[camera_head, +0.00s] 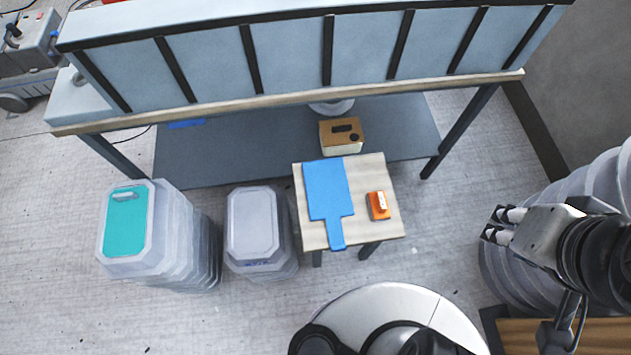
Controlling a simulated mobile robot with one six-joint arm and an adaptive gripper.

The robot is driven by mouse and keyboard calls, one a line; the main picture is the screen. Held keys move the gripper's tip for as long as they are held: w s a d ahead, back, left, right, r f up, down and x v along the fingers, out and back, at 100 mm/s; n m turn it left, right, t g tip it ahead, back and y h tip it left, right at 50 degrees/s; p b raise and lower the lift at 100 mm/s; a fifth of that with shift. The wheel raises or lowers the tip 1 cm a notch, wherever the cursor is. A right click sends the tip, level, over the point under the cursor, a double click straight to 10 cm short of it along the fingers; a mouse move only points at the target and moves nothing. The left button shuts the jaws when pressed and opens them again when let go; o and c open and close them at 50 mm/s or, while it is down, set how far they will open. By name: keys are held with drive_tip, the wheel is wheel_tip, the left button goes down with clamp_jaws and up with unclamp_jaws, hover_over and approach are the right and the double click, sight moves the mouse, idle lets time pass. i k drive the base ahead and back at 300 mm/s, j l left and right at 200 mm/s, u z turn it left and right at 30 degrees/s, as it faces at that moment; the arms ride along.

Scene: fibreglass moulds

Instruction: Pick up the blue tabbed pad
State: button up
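The blue tabbed pad (328,190) lies flat on the left part of a small wooden stool (372,226). Its narrow tab points toward the stool's near edge and reaches it. My gripper (493,224) is at the right of the view, to the right of the stool and apart from the pad. Its two fingers point left with a gap between them, and nothing shows between them.
An orange box (378,205) with a white top piece lies on the stool, right of the pad. A wooden box (341,136) stands just behind. Stacked bins with a grey lid (253,222) and a teal panel (126,221) stand left. A workbench (290,98) spans the back.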

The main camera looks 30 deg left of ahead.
sight(326, 183)
drive_tip(key=k+u, duration=0.1)
drive_tip(key=u, duration=1.25)
drive_tip(key=k+j, duration=0.1)
drive_tip(key=j, duration=0.45)
drive_tip(key=z, duration=0.05)
